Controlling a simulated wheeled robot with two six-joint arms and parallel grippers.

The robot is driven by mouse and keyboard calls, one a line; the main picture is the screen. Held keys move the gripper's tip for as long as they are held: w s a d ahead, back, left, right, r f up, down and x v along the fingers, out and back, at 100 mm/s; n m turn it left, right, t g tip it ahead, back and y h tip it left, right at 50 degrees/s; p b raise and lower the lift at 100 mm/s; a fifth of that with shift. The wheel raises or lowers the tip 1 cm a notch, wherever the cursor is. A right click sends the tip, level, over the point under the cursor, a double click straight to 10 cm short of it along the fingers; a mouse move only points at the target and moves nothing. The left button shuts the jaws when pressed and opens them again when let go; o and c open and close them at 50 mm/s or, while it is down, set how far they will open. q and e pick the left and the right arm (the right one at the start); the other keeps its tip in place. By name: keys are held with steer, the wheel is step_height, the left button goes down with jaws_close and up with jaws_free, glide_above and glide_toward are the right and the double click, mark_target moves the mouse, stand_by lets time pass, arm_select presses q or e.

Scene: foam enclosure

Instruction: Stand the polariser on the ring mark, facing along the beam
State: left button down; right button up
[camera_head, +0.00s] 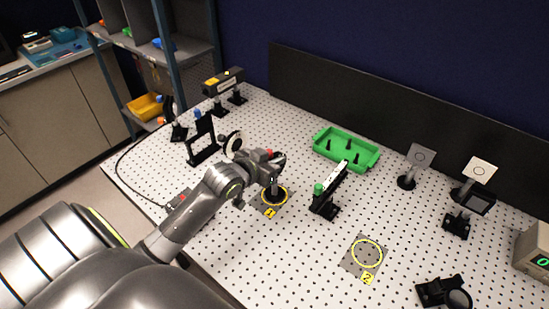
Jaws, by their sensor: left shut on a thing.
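My left gripper (277,163) reaches in from the left and is shut on a dark post-mounted optic, which I take to be the polariser (275,195). Its post is upright and its dark base is inside the yellow ring marked 1 (264,203). The gripper hides most of its head, so I cannot tell which way it faces, nor whether the base touches the board. A second yellow ring marked 2 (367,253) lies empty to the right. My right gripper is not in view.
A black stand with a green knob (319,188) is close right of the gripper. A green tray (346,149) is behind. A yellow-black box (223,81) and a black frame (203,140) stand at the left. Post-mounted plates (420,158) stand at the right. Bare perforated board (310,245) lies in front.

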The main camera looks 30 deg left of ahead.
arm_select(q)
steer(key=shift+r, duration=0.1)
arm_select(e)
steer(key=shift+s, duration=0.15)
arm_select(q)
steer(key=c, duration=1.5)
jaws_free()
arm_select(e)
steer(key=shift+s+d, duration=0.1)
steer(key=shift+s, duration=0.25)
arm_select(q)
steer(key=shift+o, duration=0.2)
steer(key=v, duration=1.2)
steer(key=shift+b, duration=0.35)
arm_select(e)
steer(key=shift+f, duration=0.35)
arm_select(q)
steer(key=shift+s, duration=0.1)
